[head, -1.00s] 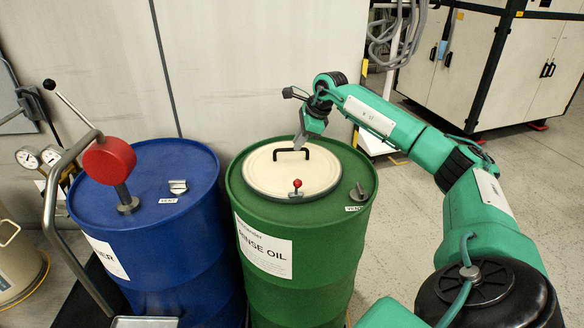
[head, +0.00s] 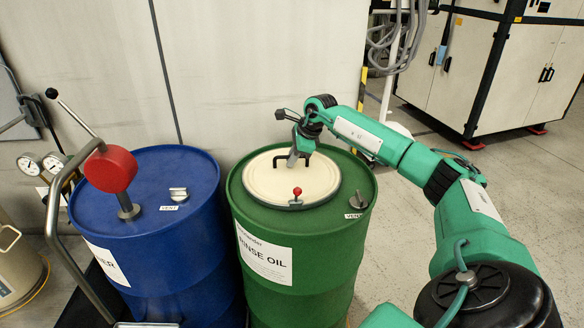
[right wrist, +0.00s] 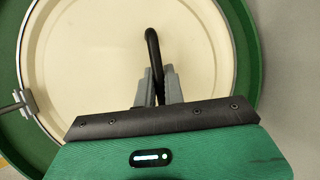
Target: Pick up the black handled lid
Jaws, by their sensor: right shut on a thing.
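The cream round lid (head: 275,182) lies on top of the green drum (head: 270,240). Its black handle (head: 277,163) is a low bar near the lid's middle. My right gripper (head: 293,160) is at the handle from above and shut on it. In the right wrist view the lid (right wrist: 95,60) fills most of the picture, and the black handle (right wrist: 152,45) runs between the two grey fingers of the gripper (right wrist: 159,88). The lid looks seated in its ring on the drum. My left gripper is not in view.
A red-knobbed clamp (head: 297,193) sits at the lid's front edge, and a grey vent cap (head: 358,200) is on the drum's right. A blue drum (head: 150,215) with a red pump (head: 110,169) stands close on the left.

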